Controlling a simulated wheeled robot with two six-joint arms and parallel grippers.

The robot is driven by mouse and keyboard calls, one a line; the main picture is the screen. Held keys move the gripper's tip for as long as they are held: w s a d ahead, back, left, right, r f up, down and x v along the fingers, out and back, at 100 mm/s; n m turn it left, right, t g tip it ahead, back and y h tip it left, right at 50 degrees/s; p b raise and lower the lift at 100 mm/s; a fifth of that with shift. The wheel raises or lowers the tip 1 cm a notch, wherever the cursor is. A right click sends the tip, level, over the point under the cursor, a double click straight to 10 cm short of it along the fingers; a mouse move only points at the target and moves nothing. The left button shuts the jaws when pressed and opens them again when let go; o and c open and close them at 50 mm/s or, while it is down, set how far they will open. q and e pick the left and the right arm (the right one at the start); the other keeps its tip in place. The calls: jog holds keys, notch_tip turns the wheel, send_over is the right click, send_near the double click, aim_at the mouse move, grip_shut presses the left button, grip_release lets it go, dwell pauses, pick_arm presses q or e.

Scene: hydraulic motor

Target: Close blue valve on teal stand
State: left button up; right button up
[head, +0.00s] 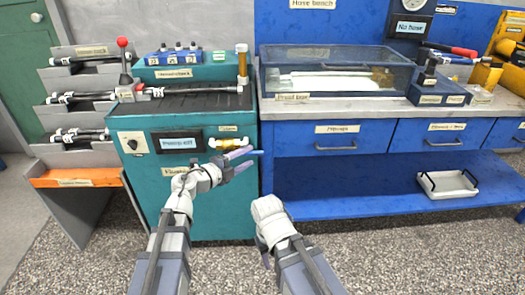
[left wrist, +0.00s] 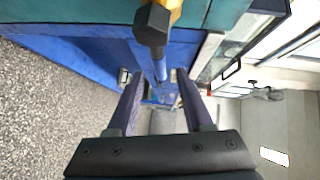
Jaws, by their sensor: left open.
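The teal stand (head: 215,210) is at the left centre of the head view. Its valve has a brass body (head: 228,143) on the front, at the right, below a small label. The valve's blue handle (head: 254,153) sticks out to the right past the stand's edge. My left gripper (head: 242,160) is open beside the valve. In the left wrist view, the blue handle (left wrist: 159,66) lies between the open fingers (left wrist: 160,75), with a dark hex fitting (left wrist: 152,24) above. I cannot tell whether the fingers touch it. My right gripper (head: 266,258) is low, its fingers mostly hidden.
A blue bench (head: 360,190) with drawers stands right of the stand. A clear-lidded box (head: 335,97) is on it, and a white tray (head: 447,185) is on its lower shelf. A grey rack (head: 85,65) with hoses is at left. Gravel floor is open in front.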

pick_arm(q)
jog(key=x, duration=0.7)
jog(key=shift+b, duration=0.45)
jog(key=shift+w+d, duration=0.1)
jog(key=shift+w, duration=0.05)
jog(key=shift+c, duration=0.3)
grip_shut()
dwell(0.5)
